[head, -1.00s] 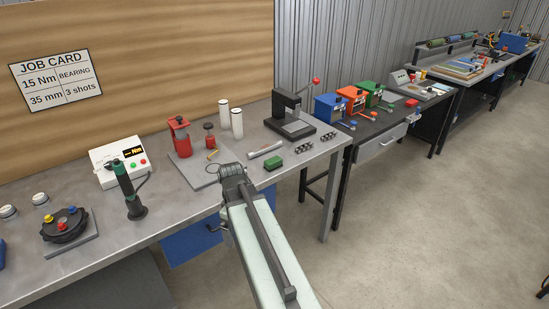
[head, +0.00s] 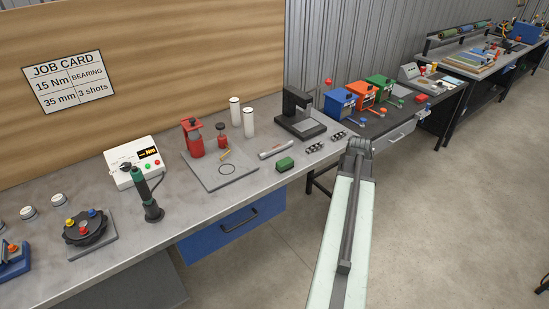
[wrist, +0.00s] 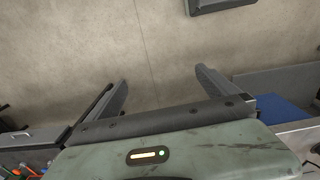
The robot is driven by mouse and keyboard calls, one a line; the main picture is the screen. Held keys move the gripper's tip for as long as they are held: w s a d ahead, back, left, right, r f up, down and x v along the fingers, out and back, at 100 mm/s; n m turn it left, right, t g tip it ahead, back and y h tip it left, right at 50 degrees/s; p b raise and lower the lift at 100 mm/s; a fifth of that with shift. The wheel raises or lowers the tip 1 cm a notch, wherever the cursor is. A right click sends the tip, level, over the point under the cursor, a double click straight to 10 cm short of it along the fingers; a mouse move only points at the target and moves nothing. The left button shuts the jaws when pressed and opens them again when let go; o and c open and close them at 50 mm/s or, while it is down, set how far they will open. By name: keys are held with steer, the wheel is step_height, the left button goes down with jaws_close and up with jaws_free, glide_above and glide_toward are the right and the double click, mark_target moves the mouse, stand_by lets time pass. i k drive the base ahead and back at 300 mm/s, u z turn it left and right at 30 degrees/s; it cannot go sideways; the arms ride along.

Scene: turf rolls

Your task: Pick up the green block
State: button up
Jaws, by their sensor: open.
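The green block (head: 285,164) lies near the front edge of the grey workbench (head: 195,208), in front of a metal cylinder and left of small dark parts. My gripper (head: 358,146) is to the right of the block in the head view, apart from it and near the bench's right end. In the wrist view my gripper (wrist: 160,76) has its two fingers spread wide, with only floor seen between them. I cannot make out the green block in the wrist view.
A green-handled driver (head: 147,197) stands further left. A darker bench (head: 390,122) with coloured bins is at the right. The floor (head: 440,220) is clear.

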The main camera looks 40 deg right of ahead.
mark_target(287, 163)
steer(key=i, duration=1.3)
steer(key=z, duration=0.05)
